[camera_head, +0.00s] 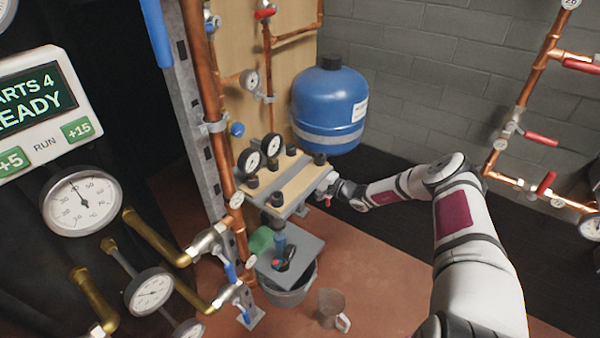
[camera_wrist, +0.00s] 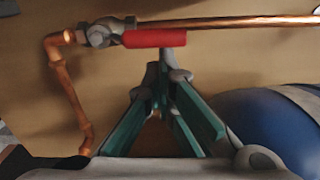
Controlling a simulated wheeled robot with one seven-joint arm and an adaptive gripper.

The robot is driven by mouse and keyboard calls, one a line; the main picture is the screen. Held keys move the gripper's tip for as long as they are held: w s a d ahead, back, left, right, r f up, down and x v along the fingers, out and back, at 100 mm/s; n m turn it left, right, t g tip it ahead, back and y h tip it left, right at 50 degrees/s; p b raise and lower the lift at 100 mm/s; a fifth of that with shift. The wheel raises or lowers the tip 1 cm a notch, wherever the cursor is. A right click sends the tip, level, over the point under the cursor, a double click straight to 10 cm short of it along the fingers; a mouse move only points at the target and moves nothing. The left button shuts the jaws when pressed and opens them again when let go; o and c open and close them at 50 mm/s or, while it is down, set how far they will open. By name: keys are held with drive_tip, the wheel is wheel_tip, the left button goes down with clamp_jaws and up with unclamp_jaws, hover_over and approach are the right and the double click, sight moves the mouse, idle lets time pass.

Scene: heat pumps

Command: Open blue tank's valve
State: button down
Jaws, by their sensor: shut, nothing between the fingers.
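The blue tank (camera_head: 328,110) stands upright beside the wooden panel in the head view. Its rounded side also shows at the lower right of the wrist view (camera_wrist: 270,125). In the wrist view, a valve with a red lever handle (camera_wrist: 155,38) sits on a copper pipe, and the handle lies along the pipe. My gripper (camera_wrist: 164,70) is shut and empty, with its fingertips just below the handle's right end. I cannot tell whether they touch it. In the head view, my gripper (camera_head: 327,184) is low beside the shelf under the tank, and its fingertips are unclear.
A shelf with gauges (camera_head: 290,180) is left of my gripper. A grey bucket (camera_head: 290,292) and a clear jug (camera_head: 332,308) stand on the floor. Copper pipes with red-handled valves (camera_head: 542,138) run along the right wall. Open floor lies in front.

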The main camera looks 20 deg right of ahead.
idle(0.3)
drive_tip(key=s+d, duration=0.6)
drive_tip(key=d, duration=0.4)
drive_tip(key=shift+f, duration=0.15)
drive_tip(key=shift+s, duration=0.1)
idle(0.4)
